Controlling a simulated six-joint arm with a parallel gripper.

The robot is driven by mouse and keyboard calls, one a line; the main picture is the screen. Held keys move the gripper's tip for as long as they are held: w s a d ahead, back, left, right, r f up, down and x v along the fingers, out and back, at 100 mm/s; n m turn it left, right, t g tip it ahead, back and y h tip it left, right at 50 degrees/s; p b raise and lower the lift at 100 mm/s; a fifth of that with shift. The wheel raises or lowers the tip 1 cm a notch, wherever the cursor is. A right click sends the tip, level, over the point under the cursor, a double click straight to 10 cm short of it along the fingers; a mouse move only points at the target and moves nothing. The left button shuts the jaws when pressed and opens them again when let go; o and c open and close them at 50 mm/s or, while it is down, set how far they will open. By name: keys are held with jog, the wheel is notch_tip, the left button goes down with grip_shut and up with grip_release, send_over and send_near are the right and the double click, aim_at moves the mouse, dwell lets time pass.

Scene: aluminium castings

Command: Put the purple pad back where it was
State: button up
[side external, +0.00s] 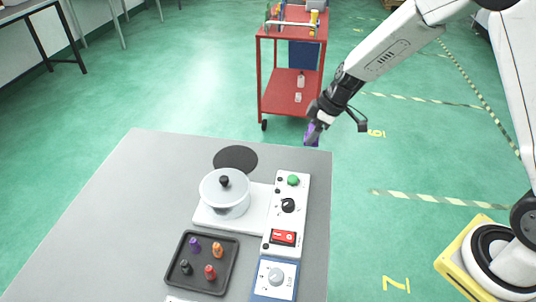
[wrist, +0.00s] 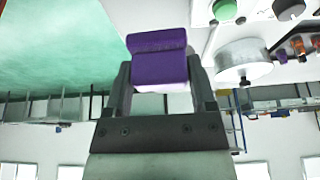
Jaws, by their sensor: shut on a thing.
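The purple pad (wrist: 158,58) is a small block held between the two fingers of my gripper (wrist: 160,82) in the wrist view. In the side external view my gripper (side external: 316,128) is beyond the table's far right corner, with the pad (side external: 312,135) at its tip. My gripper is shut on the pad. I cannot tell from these views how high it is above the table. A dark round mat (side external: 236,157) lies bare on the table behind the pot.
The grey table (side external: 130,190) carries a lidded pot (side external: 225,195) on a white base, a control panel (side external: 286,215), a blue-edged dial box (side external: 275,280) and a black tray (side external: 205,285) with several coloured pegs. A red cart (side external: 290,95) stands behind. The table's left side is clear.

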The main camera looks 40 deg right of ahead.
jog(key=s+d+r, duration=0.1)
jog(key=s, duration=0.5)
jog(key=s+d+r, duration=0.1)
jog(key=s+r, duration=0.1)
jog(key=s, duration=0.4)
jog(key=shift+s+d, duration=0.35)
jog(key=shift+d, duration=0.05)
jog(key=shift+w, duration=0.1)
jog(key=w+f, duration=0.3)
jog(key=w, duration=0.1)
jog(key=w+f, duration=0.2)
jog(key=w, duration=0.2)
jog(key=w+f, duration=0.3)
jog(key=w, duration=0.1)
jog(key=shift+w+d+f, duration=0.25)
jog(key=shift+w+f, duration=0.4)
jog(key=shift+f, duration=0.05)
jog(key=shift+w+f, duration=0.3)
jog(key=shift+f, duration=1.55)
